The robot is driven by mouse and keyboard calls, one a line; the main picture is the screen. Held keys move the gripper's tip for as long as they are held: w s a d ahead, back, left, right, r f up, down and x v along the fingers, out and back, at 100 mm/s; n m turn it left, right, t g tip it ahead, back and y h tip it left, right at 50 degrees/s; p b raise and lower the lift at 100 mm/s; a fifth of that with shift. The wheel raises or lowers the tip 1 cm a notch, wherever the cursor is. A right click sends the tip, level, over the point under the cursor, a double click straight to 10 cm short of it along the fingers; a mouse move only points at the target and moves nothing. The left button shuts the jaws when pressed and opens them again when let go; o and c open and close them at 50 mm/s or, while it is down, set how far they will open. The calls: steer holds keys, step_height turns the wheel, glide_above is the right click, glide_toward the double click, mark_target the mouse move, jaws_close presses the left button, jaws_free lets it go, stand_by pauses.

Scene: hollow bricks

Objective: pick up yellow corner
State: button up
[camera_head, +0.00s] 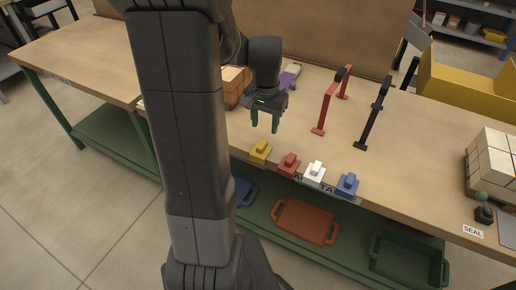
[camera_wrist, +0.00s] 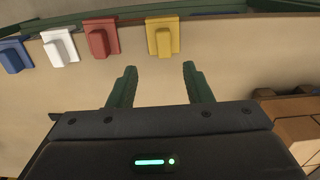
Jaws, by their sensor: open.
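The yellow corner (camera_head: 260,152) is a small stepped block on the table near its front edge, at the left end of a row of blocks. In the wrist view it (camera_wrist: 162,37) lies beyond the fingertips, roughly in line with the gap between them. My gripper (camera_head: 264,130) is open and empty, with its fingers pointing down above the table, behind the yellow corner and apart from it. Its two green fingers (camera_wrist: 155,68) also show in the wrist view.
A red block (camera_head: 289,164), a white block (camera_head: 314,171) and a blue block (camera_head: 348,184) continue the row to the right. A red frame (camera_head: 325,107) and a black frame (camera_head: 371,123) stand behind. Cartons (camera_head: 231,85) sit left of my gripper. Trays lie on the shelf below.

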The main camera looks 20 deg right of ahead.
mark_target(261, 145)
step_height(261, 145, down, 3)
steer(key=f, duration=0.2)
steer(key=a+f, duration=0.1)
steer(key=f, duration=0.1)
steer(key=shift+s+a, duration=0.1)
steer(key=shift+s, duration=0.05)
steer(key=shift+f, duration=0.6)
jaws_close()
